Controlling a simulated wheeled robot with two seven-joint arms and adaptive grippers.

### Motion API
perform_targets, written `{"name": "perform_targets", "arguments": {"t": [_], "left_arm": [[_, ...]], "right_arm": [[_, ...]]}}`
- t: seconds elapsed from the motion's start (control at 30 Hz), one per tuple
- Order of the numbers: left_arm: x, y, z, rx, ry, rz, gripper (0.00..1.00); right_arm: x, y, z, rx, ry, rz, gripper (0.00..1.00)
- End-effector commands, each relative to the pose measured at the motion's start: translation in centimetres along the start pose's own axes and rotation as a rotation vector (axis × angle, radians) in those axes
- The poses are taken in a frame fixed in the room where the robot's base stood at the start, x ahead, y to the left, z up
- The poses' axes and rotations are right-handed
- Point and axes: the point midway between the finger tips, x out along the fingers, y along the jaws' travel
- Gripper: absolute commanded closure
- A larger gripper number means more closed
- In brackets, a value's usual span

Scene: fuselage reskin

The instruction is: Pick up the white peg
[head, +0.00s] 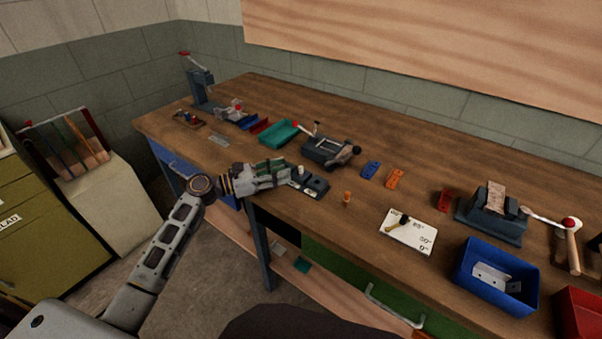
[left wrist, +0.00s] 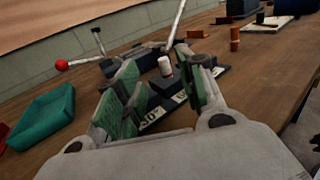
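The white peg (left wrist: 166,66) stands upright in a dark block with white markings (left wrist: 172,88) in the left wrist view. In the head view the peg (head: 300,170) shows small beside the fingertips, on the dark block (head: 316,184) near the bench's front edge. My left gripper (head: 287,172) is open, with green pads on its fingers. In the left wrist view the gripper (left wrist: 163,80) points at the peg, which appears between the spread fingers. I cannot tell whether the peg is fully between the pads. My right gripper is not in view.
A teal tray (head: 280,132) and a grey vise with a red-knobbed lever (head: 326,150) lie behind the gripper. An orange peg (head: 347,198) stands to the right. Blue (head: 371,169) and orange (head: 395,178) pieces, a white angle card (head: 408,232) and a blue bin (head: 495,276) are farther right.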

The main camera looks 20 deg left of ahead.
Motion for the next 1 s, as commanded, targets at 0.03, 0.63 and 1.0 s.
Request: {"name": "perform_targets", "arguments": {"t": [0.03,0.63,1.0], "left_arm": [[0.4,-0.1,0.0,0.0,-0.001,-0.001,0.61],[4.8,-0.4,0.0,0.0,0.0,0.0,0.61],[4.8,-0.4,0.0,0.0,0.0,0.0,0.61]], "right_arm": [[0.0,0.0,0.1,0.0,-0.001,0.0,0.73],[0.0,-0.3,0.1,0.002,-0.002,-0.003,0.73],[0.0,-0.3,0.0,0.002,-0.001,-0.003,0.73]]}}
